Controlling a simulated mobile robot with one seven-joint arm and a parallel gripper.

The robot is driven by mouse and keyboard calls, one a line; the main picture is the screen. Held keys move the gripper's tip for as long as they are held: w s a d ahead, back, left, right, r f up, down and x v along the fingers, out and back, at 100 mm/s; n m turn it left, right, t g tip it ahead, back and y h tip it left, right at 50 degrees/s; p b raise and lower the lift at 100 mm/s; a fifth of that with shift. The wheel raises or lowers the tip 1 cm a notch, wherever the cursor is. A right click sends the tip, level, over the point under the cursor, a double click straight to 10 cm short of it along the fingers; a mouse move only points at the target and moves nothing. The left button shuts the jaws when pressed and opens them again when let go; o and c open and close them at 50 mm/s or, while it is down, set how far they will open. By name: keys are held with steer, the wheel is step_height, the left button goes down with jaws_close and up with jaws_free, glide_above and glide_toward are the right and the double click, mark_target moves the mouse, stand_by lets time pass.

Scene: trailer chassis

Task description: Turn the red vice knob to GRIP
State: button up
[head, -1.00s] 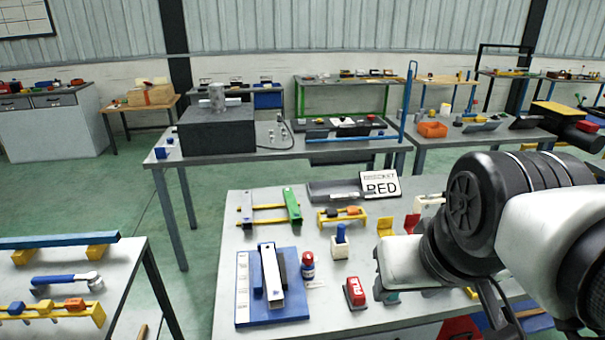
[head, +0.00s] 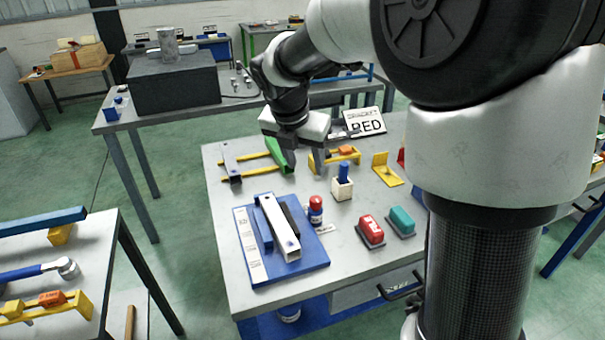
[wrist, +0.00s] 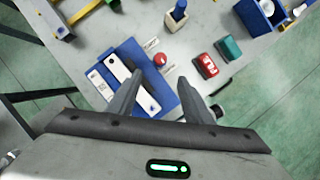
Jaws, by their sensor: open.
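The red vice knob (head: 316,202) stands at the right edge of a blue base plate (head: 270,276). It has a red top and a blue lower part with a white band. A white bar (head: 278,230) lies on the plate. A small label (head: 329,229) lies beside the knob; its text is too small to read. In the wrist view the knob (wrist: 160,60) appears just beyond and between my spread fingertips. My gripper (wrist: 160,77) is open and empty, apart from the knob. In the head view my gripper (head: 289,146) hangs over the far side of the bench.
A red block (head: 370,230) and a teal block (head: 401,220) lie right of the knob. A white holder with a blue peg (head: 342,186) stands behind it. The bench's front is clear.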

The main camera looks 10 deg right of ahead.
mark_target(316, 199)
steer(key=b+x, duration=0.2)
steer(key=x, duration=1.4)
steer(key=shift+d+f, duration=0.1)
steer(key=shift+f, duration=0.1)
steer(key=c, duration=1.1)
steer(key=shift+o, duration=0.2)
